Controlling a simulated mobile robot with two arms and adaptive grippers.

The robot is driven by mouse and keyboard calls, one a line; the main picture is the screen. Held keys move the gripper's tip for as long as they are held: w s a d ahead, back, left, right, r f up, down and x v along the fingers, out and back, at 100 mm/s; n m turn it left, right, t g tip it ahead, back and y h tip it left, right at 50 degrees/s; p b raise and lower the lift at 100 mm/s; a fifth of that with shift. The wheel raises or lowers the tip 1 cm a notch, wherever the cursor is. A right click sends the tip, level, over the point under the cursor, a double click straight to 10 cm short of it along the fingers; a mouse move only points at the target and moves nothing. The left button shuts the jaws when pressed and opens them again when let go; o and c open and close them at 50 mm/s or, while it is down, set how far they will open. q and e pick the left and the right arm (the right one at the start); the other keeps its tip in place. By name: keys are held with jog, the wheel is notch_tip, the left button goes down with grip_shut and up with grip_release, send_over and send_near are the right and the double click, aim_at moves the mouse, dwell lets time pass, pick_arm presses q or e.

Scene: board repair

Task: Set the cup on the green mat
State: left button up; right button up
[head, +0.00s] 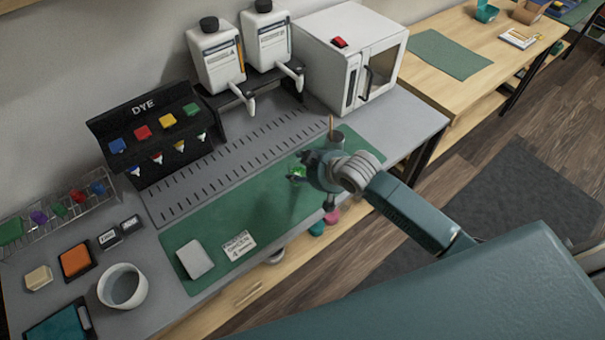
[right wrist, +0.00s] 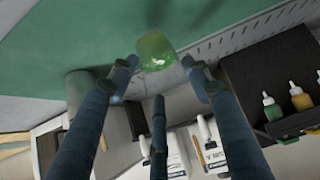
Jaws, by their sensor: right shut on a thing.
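A small translucent green cup (head: 297,172) shows at the tips of my right gripper (head: 306,170), mostly hidden by it in the head view. In the right wrist view the green cup (right wrist: 157,50) lies between the fingertips (right wrist: 160,73), and the gripper is shut on it. The green mat (head: 275,205) covers the front part of the grey bench, and it also fills the upper left of the right wrist view (right wrist: 50,40). The cup is over the mat in the head view; I cannot tell whether it touches it. My left gripper is not in view.
A grey pot (head: 335,138) with a stick stands close behind my right gripper. A light grey block (head: 194,259) and a printed card (head: 239,245) lie on the mat's left part. A white bowl (head: 122,287), dye rack (head: 150,140) and white oven (head: 340,50) stand around.

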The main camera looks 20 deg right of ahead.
jog(key=shift+f, duration=1.35)
jog(key=shift+f, duration=0.15)
jog(key=o, duration=1.3)
jog(key=v, duration=1.2)
jog(key=shift+r, duration=0.25)
jog(key=shift+a, duration=0.1)
